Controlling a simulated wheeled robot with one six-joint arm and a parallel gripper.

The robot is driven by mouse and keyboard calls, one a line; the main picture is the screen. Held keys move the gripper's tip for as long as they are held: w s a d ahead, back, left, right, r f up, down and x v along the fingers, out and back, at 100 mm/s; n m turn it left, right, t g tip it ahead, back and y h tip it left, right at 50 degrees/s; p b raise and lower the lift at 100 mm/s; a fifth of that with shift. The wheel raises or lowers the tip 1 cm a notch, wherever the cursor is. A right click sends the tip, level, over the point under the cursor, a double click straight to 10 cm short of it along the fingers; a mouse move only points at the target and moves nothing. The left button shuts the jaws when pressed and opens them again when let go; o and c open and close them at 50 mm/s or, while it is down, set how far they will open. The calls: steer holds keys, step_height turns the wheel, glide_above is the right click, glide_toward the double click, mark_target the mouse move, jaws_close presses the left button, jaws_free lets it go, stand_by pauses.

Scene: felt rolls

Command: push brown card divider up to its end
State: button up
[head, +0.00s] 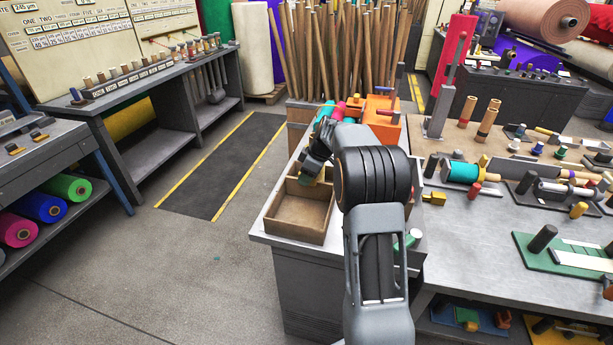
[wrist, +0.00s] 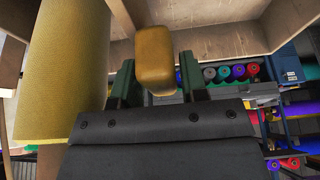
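An open brown wooden tray (head: 293,233) sits on the near left corner of the grey bench. A rounded ochre-brown block (wrist: 155,55) shows between the fingertips, with a narrow gap on each side. I cannot tell whether this block belongs to the brown card divider.
A yellow roll (wrist: 60,70) stands close on the left in the wrist view. An orange box (head: 383,122) and upright brown tubes (head: 335,50) stand behind the tray. Tools and small rolls crowd the right bench. The tray's front part is empty.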

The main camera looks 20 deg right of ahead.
steer(key=shift+o, duration=1.3)
steer(key=shift+s+d, duration=0.1)
steer(key=shift+d, duration=0.1)
steer(key=v, duration=1.3)
steer(key=shift+r, duration=0.35)
steer(key=shift+s, duration=0.1)
